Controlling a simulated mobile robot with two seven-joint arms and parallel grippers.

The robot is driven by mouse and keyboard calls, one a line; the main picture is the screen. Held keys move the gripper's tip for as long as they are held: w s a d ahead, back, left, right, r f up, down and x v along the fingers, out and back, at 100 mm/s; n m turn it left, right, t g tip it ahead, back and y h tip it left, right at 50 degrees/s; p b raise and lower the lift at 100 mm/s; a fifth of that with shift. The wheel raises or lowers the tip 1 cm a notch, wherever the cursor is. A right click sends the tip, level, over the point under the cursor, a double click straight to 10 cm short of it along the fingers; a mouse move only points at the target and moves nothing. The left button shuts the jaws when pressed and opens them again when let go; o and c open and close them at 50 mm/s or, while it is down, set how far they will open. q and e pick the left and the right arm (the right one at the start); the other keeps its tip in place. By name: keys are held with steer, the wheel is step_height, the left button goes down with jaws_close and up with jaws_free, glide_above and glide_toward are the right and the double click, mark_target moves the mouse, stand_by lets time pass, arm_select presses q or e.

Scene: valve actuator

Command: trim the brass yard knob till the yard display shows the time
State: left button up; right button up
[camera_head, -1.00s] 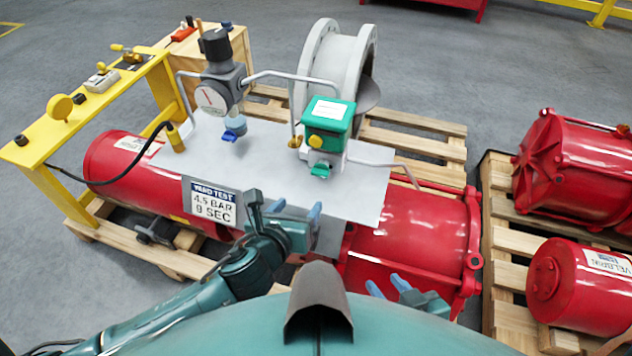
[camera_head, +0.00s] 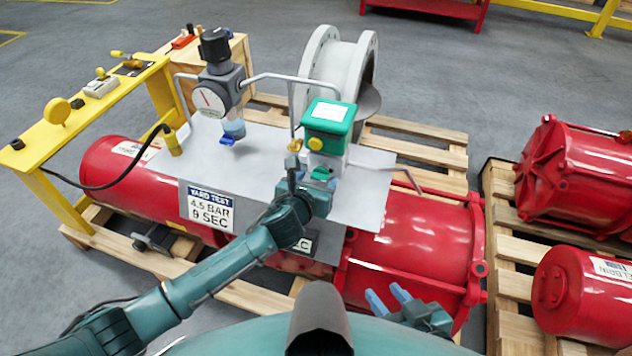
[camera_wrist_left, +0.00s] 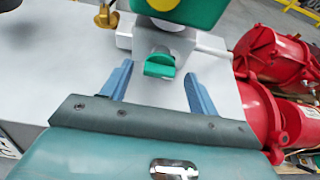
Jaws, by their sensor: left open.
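A small brass knob (camera_head: 294,146) stands left of the green-topped white unit (camera_head: 327,125); the left wrist view shows it at upper left (camera_wrist_left: 106,16). A green tab knob (camera_wrist_left: 160,62) is low on that unit's front. My left gripper (camera_head: 308,172) is open; in the left wrist view its blue fingers (camera_wrist_left: 160,85) are spread on either side of the green knob, just short of it, with nothing between them. A dark-framed display (camera_head: 303,243) reading "SEC" is mostly hidden behind my left arm. My right gripper (camera_head: 388,296) appears open and empty, low at centre right.
A sign (camera_head: 209,208) reads "YARD TEST 4.5 BAR 9 SEC". A grey regulator with a dial (camera_head: 210,100) and blue tab stands left on the grey plate (camera_head: 262,150). Thin pipes run beside the white unit. A red cylinder (camera_head: 415,245) lies below; a yellow stand (camera_head: 95,105) is left.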

arm_select(q)
steer(key=shift+w, duration=0.15)
arm_select(e)
steer(key=shift+r, duration=0.15)
arm_select(q)
steer(key=c, duration=1)
arm_select(e)
steer(key=shift+f, duration=0.25)
steer(key=shift+r, duration=0.1)
